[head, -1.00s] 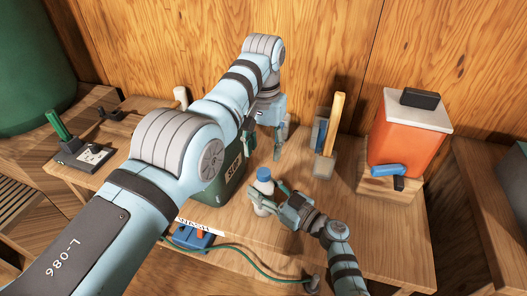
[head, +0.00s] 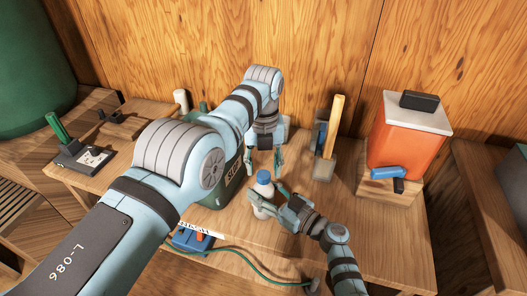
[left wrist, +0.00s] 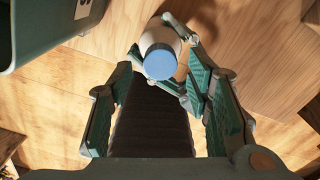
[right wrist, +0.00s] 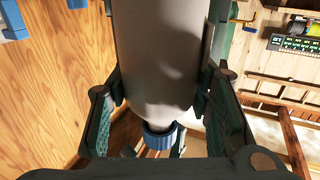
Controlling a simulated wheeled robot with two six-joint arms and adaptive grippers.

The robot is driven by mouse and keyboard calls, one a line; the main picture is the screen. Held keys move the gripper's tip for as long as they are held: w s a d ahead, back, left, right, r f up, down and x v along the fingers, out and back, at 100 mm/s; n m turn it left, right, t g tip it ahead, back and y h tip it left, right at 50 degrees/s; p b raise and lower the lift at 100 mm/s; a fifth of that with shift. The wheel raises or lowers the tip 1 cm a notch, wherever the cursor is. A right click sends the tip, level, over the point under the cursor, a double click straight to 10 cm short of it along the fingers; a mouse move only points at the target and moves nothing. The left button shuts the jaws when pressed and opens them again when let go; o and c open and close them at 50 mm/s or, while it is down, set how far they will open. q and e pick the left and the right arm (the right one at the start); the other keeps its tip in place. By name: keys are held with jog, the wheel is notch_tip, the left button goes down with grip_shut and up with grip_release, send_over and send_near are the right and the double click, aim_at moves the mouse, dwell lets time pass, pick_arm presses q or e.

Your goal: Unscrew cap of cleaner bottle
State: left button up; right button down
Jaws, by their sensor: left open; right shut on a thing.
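The cleaner bottle (head: 262,207) is pale with a blue cap (head: 263,177) and stands roughly upright. My right gripper (head: 270,208) is shut on the bottle's body, below the cap. The bottle fills the middle of the right wrist view (right wrist: 160,60), with its cap (right wrist: 158,138) at the lower end. My left gripper (head: 264,168) is open and points down just above and behind the cap. In the left wrist view the cap (left wrist: 160,62) lies near the fingertips of my open left gripper (left wrist: 165,72). I cannot tell whether they touch it.
A dark green container (head: 213,196) stands left of the bottle, partly hidden by my left arm. A wooden-handled tool (head: 333,128) stands behind right. An orange dispenser with a white lid (head: 405,135) is at the right. A blue box (head: 190,240) and green cord lie in front.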

aim_at(263, 177)
pick_arm(q)
notch_tip(263, 177, down, 3)
jog(key=shift+r, duration=0.1)
grip_shut()
jog(key=n, duration=0.4)
jog(key=shift+n, duration=0.3)
jog(key=n, duration=0.4)
jog(key=shift+r, duration=0.1)
jog(key=n, duration=2.3)
jog(key=shift+n, duration=0.3)
jog(key=n, duration=0.4)
jog(key=shift+r, duration=0.1)
jog(key=n, duration=0.9)
jog(key=shift+w+n, duration=0.1)
jog(key=shift+n, duration=0.3)
jog(key=n, duration=0.3)
jog(key=shift+n, duration=0.3)
jog(key=n, duration=0.4)
jog(key=shift+n, duration=0.3)
